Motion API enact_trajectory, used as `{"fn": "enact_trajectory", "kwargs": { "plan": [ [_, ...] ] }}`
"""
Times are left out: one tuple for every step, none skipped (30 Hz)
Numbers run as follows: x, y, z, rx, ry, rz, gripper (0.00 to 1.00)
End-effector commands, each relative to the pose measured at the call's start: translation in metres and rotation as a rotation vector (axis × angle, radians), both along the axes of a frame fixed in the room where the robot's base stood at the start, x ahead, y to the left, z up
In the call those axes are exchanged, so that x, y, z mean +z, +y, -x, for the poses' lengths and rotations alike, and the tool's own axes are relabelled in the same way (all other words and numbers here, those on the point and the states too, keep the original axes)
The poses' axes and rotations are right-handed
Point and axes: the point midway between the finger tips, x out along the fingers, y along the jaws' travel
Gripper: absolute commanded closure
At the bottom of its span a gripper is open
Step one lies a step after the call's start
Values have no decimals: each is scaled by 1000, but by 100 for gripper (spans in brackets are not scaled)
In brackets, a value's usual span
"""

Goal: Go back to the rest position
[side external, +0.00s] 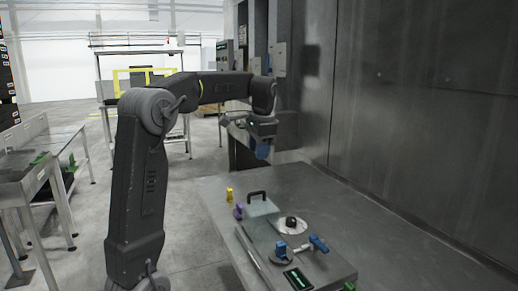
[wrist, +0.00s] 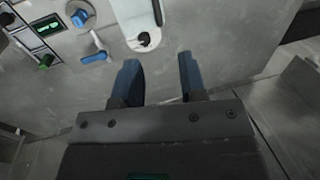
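My gripper (wrist: 160,78) shows in the wrist view with its two blue fingers apart and nothing between them. In the side view my gripper (side external: 263,150) hangs above the far part of the metal table (side external: 290,178), clear of everything on it. The arm stands with its upper link upright and its forearm reaching level to the right.
A metal wall (side external: 420,120) rises at right.

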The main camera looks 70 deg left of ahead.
Motion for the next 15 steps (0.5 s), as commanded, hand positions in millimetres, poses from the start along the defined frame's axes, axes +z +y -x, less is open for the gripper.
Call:
{"fn": "enact_trajectory", "kwargs": {
  "plan": [
    [0,0,0,0,0,0,62],
    [0,0,0,0,0,0,62],
    [0,0,0,0,0,0,62],
    [0,0,0,0,0,0,62],
    [0,0,0,0,0,0,62],
    [0,0,0,0,0,0,62],
    [0,0,0,0,-1,-1,62],
    [0,0,0,0,0,0,62],
    [0,0,0,0,-1,-1,62],
    [0,0,0,0,0,-1,62],
    [0,0,0,0,0,-1,62],
    [0,0,0,0,-1,-1,62],
    [0,-1,0,-1,-2,-1,62],
    [1,-4,0,-3,-5,-1,62],
    [2,-10,0,-6,-14,-4,62]
  ]
}}
